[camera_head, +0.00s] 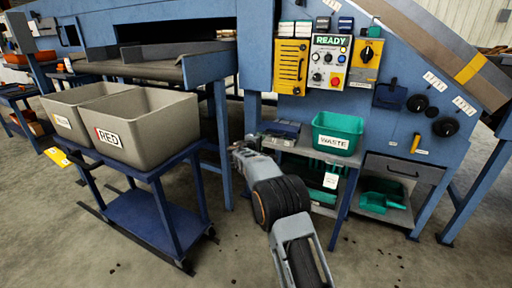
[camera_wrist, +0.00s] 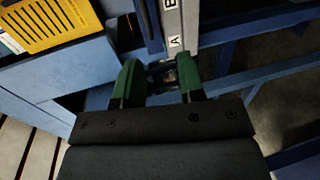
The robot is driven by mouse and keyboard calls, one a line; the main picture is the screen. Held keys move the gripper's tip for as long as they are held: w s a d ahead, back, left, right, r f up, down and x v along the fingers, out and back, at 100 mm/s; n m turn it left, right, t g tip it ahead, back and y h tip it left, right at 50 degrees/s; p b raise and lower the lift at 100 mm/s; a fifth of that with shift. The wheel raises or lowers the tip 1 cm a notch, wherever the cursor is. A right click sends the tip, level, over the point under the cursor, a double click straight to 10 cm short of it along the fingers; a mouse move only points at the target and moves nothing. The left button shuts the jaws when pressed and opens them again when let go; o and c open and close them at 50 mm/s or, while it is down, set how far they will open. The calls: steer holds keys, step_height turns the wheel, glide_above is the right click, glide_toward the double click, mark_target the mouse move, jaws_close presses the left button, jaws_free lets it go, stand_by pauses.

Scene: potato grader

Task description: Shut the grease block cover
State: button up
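I cannot make out the grease block cover for certain. A grey strip (camera_wrist: 172,22) lettered A and B runs up from my gripper in the wrist view, with a dark blue bar (camera_wrist: 151,22) along its left side. My gripper (camera_wrist: 161,82) has two green fingers standing apart. A small dark, round-looking part (camera_wrist: 162,70) shows in the gap, but whether the fingers touch it is unclear. In the head view my gripper (camera_head: 242,149) is small, left of the shelf, and its fingers are hard to see there.
A dark blue item (camera_head: 283,129) and a green WASTE bin (camera_head: 338,133) sit on the shelf to the right. Grey bins, one marked RED (camera_head: 150,130), stand on a blue cart at left. A yellow slotted panel (camera_head: 290,67) is above; blue frame posts stand close by.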

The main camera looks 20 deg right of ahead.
steer(key=shift+v, duration=2.05)
steer(key=s+d+r+m+g+y+p, duration=0.3)
steer(key=s+r+m+g+p, duration=0.3)
steer(key=s+r+p, duration=1.5)
steer(key=s+a+r+m+y+p, duration=0.1)
steer(key=s+a+r+y+p, duration=0.1)
steer(key=s+r+p, duration=0.2)
steer(key=s+a+r+m+g+y+p, duration=0.1)
steer(key=s+a+r+y+p, duration=0.1)
steer(key=s+p, duration=0.5)
steer(key=s+a+r+m+g+y+p, duration=0.1)
steer(key=s+a+r+y+p, duration=0.2)
steer(key=s+r+p, duration=0.3)
steer(key=s+r, duration=0.1)
steer(key=s, duration=0.4)
steer(key=shift+a+m, duration=0.3)
steer(key=shift+a, duration=0.05)
steer(key=shift+s, duration=0.15)
